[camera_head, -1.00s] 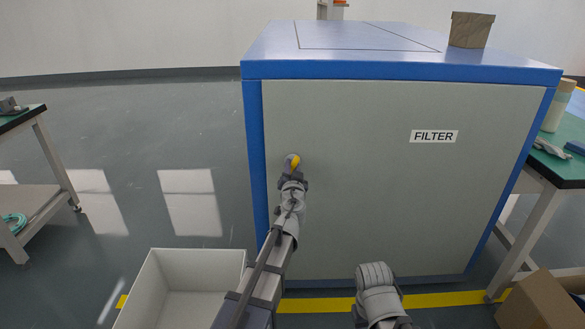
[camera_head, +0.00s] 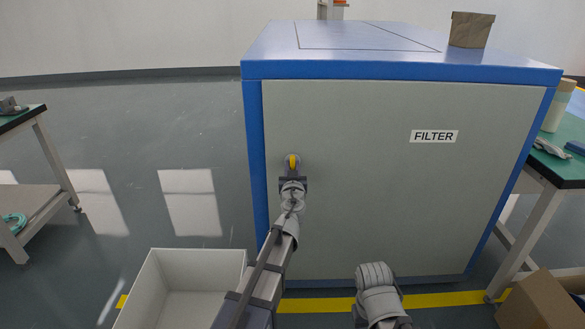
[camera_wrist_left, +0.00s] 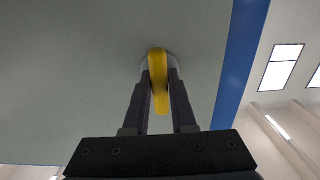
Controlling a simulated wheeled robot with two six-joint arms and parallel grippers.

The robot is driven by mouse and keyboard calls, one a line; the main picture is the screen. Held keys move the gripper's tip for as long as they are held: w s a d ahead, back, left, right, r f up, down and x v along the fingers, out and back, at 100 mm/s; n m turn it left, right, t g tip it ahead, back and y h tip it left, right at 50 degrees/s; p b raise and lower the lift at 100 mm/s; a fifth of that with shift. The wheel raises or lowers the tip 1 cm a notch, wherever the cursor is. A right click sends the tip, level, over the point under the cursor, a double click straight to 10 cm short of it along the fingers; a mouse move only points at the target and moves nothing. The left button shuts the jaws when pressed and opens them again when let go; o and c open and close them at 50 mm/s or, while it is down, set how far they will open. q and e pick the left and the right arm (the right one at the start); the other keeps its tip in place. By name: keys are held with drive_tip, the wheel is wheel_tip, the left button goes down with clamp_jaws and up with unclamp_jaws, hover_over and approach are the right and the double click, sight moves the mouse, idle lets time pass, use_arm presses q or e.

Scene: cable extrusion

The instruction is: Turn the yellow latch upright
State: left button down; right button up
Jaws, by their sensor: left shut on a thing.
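The yellow latch (camera_head: 293,161) sits on the left side of the grey cabinet door (camera_head: 370,190). It stands upright in the head view. In the left wrist view the latch (camera_wrist_left: 159,80) is a narrow yellow bar between the two dark fingers, on a round grey base. My left gripper (camera_wrist_left: 160,95) is shut on the latch. In the head view the left gripper (camera_head: 293,178) is just below the latch, and its fingertips are partly hidden by my wrist. My right arm shows at the bottom, but its fingers cannot be made out.
The blue-framed cabinet (camera_head: 400,70) carries a FILTER label (camera_head: 434,136) and a brown paper bag (camera_head: 470,29) on top. A white open bin (camera_head: 200,257) stands at the lower left. A cardboard box (camera_head: 540,303) and a green-topped table (camera_head: 560,165) are at the right.

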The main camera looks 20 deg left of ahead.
use_arm(q)
drive_tip(key=c, duration=0.8)
unclamp_jaws()
drive_tip(key=shift+o, duration=0.2)
drive_tip(key=v, duration=0.7)
drive_tip(key=shift+s, duration=0.4)
drive_tip(key=shift+d, duration=0.1)
